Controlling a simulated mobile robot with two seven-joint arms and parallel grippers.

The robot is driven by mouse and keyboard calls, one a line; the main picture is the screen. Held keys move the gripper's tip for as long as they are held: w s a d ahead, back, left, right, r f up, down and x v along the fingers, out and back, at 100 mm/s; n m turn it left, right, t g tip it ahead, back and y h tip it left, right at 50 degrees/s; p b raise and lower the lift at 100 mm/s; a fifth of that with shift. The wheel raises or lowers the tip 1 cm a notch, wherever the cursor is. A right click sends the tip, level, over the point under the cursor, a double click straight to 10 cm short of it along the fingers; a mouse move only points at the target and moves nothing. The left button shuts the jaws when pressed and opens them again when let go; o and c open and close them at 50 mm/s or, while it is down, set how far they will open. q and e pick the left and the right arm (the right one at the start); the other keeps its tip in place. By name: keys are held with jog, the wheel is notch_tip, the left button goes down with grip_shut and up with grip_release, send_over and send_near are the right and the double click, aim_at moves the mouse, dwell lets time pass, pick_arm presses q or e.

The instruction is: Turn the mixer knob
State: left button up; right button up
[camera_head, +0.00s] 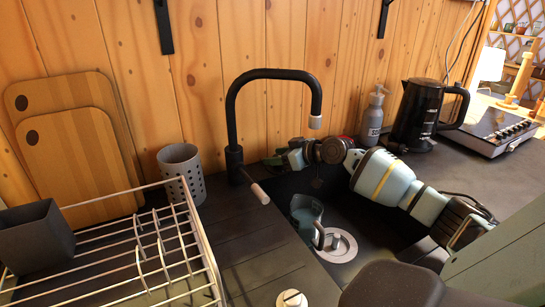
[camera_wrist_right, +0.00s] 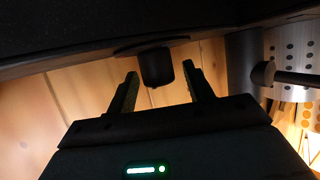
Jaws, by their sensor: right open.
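The black mixer tap (camera_head: 233,158) stands at the back of the counter, its spout arched to the right. A short lever with a pale end (camera_head: 260,193) sticks out from its base. My right gripper (camera_head: 285,153) is to the right of the tap, over the back of the sink. In the right wrist view it is open (camera_wrist_right: 161,72), with a dark knob-like stub (camera_wrist_right: 155,66) between the fingers and no clear grip on it. I cannot tell whether that stub is the mixer knob. The tap's post (camera_wrist_right: 243,62) shows at the right there. My left gripper is out of view.
A perforated metal holder (camera_head: 181,172) and a wire rack (camera_head: 150,254) stand left of the tap. A pitcher (camera_head: 306,212) is in the sink (camera_head: 366,232). A soap bottle (camera_head: 373,118) and a black kettle (camera_head: 416,112) are behind my right arm. Cutting boards (camera_head: 76,161) lean on the wall.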

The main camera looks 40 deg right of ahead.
jog(key=shift+x, duration=1.05)
